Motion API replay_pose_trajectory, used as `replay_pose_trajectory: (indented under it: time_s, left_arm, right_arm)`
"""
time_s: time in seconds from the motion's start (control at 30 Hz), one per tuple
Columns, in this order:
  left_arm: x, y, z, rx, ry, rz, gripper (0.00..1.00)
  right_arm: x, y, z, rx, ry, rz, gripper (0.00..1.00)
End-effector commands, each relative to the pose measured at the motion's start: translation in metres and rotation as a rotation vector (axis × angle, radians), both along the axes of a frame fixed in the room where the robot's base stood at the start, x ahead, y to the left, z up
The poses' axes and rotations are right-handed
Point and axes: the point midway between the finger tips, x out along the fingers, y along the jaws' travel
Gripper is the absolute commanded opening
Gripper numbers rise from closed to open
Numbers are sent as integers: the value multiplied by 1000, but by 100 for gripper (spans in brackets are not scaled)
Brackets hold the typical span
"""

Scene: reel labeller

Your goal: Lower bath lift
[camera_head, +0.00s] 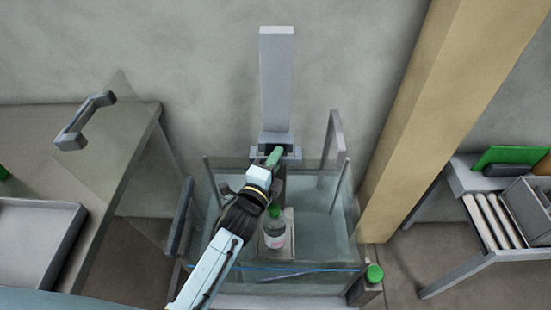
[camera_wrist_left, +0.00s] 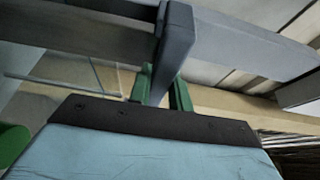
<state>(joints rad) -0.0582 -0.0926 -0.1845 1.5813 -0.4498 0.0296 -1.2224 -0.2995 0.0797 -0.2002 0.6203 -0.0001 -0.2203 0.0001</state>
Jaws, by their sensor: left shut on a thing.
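The bath (camera_head: 335,215) is a clear-walled tank in the middle of the head view. The lift's pale upright column (camera_head: 277,80) stands behind it, with a grey carriage (camera_head: 291,152) low on it. A bottle (camera_head: 274,236) with a green cap stands upright on a pale platform inside the tank walls. My left gripper (camera_head: 274,156) reaches over the bath to the carriage. In the left wrist view its green fingers (camera_wrist_left: 163,92) are shut on a grey handle (camera_wrist_left: 178,40). My arm hides part of the platform and carriage. My right gripper is not in view.
A bench with a grey tray (camera_head: 40,205) and a bracket handle (camera_head: 84,120) is at left. A tan post (camera_head: 420,110) rises right of the bath. A green button (camera_head: 374,273) sits at the bath's front right. A roller stand (camera_head: 480,215) is at far right.

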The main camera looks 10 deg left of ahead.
Motion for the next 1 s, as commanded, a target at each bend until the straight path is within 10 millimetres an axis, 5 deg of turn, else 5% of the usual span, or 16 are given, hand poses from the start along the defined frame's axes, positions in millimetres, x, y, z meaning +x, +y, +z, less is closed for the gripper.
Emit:
replay_pose_trajectory:
  time_s: [0.2,0.23,0.4,0.77,1.0]
  left_arm:
    - [0,1,0,0,1,1,0]
    - [0,1,0,0,1,1,22]
    - [0,0,0,0,0,1,42]
    - [-6,1,0,0,0,0,42]
    - [-47,9,0,1,1,1,42]
  right_arm:
    - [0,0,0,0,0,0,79]
    - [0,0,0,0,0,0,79]
    - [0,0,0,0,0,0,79]
    - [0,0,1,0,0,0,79]
    - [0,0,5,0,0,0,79]
